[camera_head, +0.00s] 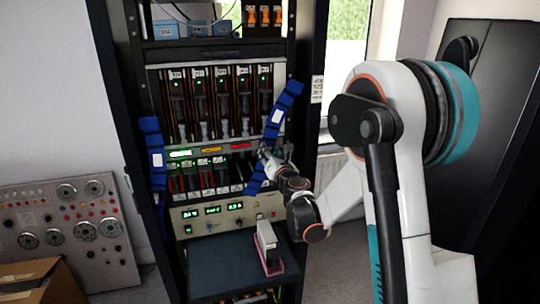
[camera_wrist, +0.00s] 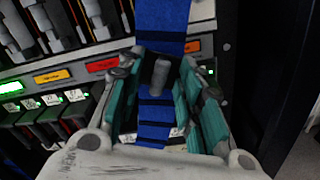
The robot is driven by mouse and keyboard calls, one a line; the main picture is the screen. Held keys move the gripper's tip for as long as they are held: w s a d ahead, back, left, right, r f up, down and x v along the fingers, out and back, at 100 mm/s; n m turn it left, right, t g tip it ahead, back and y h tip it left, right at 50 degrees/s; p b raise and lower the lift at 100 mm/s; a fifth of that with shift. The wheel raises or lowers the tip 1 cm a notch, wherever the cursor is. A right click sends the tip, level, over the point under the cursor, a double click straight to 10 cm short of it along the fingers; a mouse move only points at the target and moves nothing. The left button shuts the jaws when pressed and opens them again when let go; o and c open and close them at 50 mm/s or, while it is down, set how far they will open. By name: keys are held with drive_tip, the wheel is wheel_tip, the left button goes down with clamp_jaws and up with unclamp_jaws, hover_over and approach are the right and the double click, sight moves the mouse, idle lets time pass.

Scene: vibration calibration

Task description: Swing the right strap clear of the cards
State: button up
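The right strap (camera_head: 284,108) is a blue band that runs down the right side of the rack front, its lower end slanting left. In the wrist view the strap (camera_wrist: 165,22) passes between my fingers, with a dark block and a grey peg (camera_wrist: 160,75) on it. My gripper (camera_head: 264,150) is at the strap's middle; its teal-padded fingers (camera_wrist: 163,72) stand apart on either side of the peg, with no clear contact. The cards (camera_head: 215,98) fill an upper row of slots; a lower row of cards (camera_head: 205,175) sits beneath, its right end behind the strap and my gripper.
A left blue strap (camera_head: 156,160) hangs at the rack's left post. Below the cards is a panel with green displays (camera_head: 213,210). A dark shelf (camera_head: 225,262) juts out, bearing a white-and-pink device (camera_head: 268,248). A grey dial panel (camera_head: 65,230) leans on the left wall.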

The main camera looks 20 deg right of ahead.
clamp_jaws()
drive_tip(key=shift+d, duration=0.1)
drive_tip(key=d+f+n+b, duration=0.2)
drive_tip(key=d+n, duration=0.2)
drive_tip(key=d, duration=0.5)
drive_tip(key=shift+s+n, duration=0.15)
drive_tip(key=shift+n, duration=0.25)
drive_tip(key=shift+f, duration=0.1)
unclamp_jaws()
drive_tip(key=shift+s, duration=0.1)
drive_tip(key=s, duration=1.1)
drive_tip(key=shift+s+a, duration=0.25)
drive_tip(key=shift+s, duration=0.15)
